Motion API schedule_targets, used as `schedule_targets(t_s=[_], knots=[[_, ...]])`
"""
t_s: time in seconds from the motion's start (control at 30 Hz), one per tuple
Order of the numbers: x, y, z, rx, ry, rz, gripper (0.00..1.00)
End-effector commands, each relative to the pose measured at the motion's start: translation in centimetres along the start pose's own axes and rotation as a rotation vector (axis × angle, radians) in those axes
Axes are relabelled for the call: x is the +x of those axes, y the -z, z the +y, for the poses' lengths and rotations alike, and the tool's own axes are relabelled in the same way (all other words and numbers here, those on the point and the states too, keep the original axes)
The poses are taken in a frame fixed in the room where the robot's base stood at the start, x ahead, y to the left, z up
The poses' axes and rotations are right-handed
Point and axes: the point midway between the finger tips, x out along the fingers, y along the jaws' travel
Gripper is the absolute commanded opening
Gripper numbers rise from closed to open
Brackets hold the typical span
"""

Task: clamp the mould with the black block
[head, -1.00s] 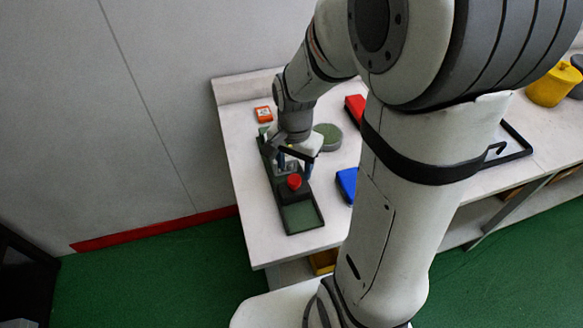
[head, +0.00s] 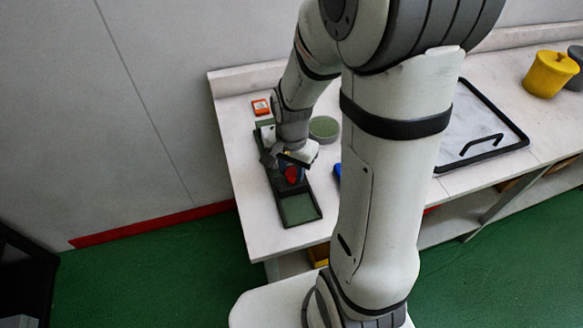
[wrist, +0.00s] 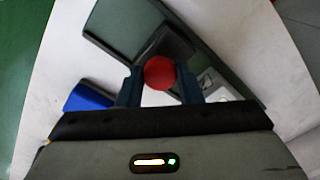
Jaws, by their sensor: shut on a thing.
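The long dark fixture (head: 318,207) lies on the table's left part, with a green panel at its front end. The black block (wrist: 178,43) sits on the fixture beside that panel. A red knob (head: 291,174) is over the block; it also shows in the wrist view (wrist: 160,72). My gripper (wrist: 160,80) is shut on the red knob, one dark finger on each side. A pale metallic piece (wrist: 214,84), perhaps the mould, shows in the fixture right of the fingers in the wrist view, partly hidden by my gripper. The contact between block and mould is hidden.
A blue object (wrist: 88,97) lies beside the fixture. A round green-topped dish (head: 324,128) and an orange box (head: 261,107) stand farther back. A black-rimmed tray (head: 500,118) and a yellow pot (head: 551,73) are at the right. My arm hides the table's middle.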

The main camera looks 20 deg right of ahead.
Motion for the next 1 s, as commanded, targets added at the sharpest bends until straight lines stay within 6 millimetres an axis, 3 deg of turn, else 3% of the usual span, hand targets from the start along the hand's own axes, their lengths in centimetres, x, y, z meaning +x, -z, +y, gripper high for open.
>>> schedule_targets(t_s=[0.3, 0.5, 0.73, 0.97, 1.0], knots=[[0.0, 0.0, 0.0, 0.000, 0.000, 0.000, 0.00], [0.0, 0.2, -0.2, 0.000, 0.001, 0.000, 0.00], [0.0, 2.1, -2.1, 0.000, 0.002, 0.002, 0.00], [-0.1, 2.2, -2.2, 0.000, 0.002, 0.002, 0.00], [-0.1, 2.2, -2.2, 0.000, 0.002, 0.002, 0.33]])
